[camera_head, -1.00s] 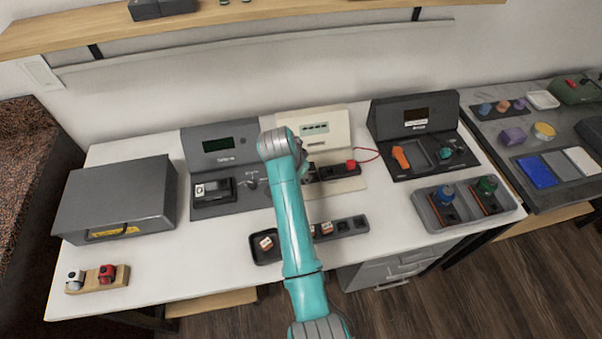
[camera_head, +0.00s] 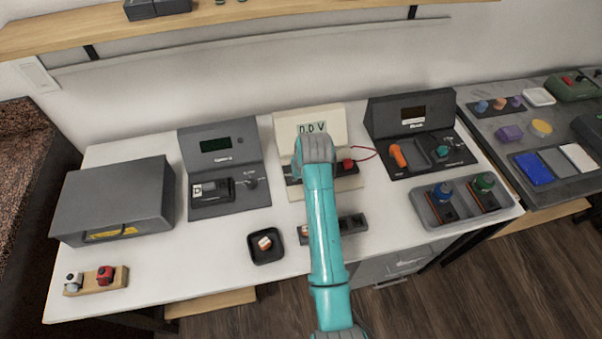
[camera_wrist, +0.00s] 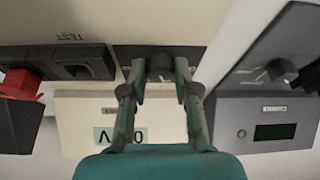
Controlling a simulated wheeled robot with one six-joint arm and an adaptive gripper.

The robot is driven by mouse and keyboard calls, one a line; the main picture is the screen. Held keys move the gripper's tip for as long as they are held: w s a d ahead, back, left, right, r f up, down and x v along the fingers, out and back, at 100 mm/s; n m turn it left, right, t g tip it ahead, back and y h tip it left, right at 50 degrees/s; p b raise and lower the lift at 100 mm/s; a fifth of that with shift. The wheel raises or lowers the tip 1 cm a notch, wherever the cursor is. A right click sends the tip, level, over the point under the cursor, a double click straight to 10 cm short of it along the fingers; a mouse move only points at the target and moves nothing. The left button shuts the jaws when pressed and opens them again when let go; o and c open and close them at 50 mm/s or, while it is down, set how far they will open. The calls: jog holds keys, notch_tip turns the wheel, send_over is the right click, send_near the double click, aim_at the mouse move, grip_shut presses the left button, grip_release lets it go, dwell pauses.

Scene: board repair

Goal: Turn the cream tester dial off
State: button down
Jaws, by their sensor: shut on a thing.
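The cream tester (camera_head: 335,118) stands at the back middle of the white table, and its screen (camera_head: 312,128) reads 0.0 V. In the wrist view the tester's cream face (camera_wrist: 75,110) appears upside down with the same reading. Its dark dial (camera_wrist: 160,68) sits between the fingertips of my gripper (camera_wrist: 160,76), which is shut on it. In the head view my arm covers the dial and the fingers. The dial's pointer mark cannot be made out.
A red plug (camera_head: 349,164) with a red lead sits right of the dial on the tester. A grey tester (camera_head: 215,130) with its own knob (camera_head: 251,184) stands close on the left. A dark station (camera_head: 410,115) is on the right. A small black tray (camera_head: 266,258) lies in front.

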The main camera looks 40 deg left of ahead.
jog(key=n+g, duration=0.1)
jog(key=n, duration=0.3)
jog(key=shift+w+d+g, duration=0.1)
jog(key=shift+w+g, duration=0.1)
jog(key=shift+g, duration=0.2)
jog(key=shift+w+n+g+y, duration=0.1)
jog(key=shift+n+g+y, duration=0.4)
jog(key=shift+n, duration=1.4)
jog(key=c, duration=0.9)
grip_release()
jog(key=shift+o, duration=0.2)
jog(key=shift+r, duration=0.1)
jog(key=v, duration=1.1)
jog(key=shift+w+r, duration=0.2)
jog(key=shift+r, duration=0.25)
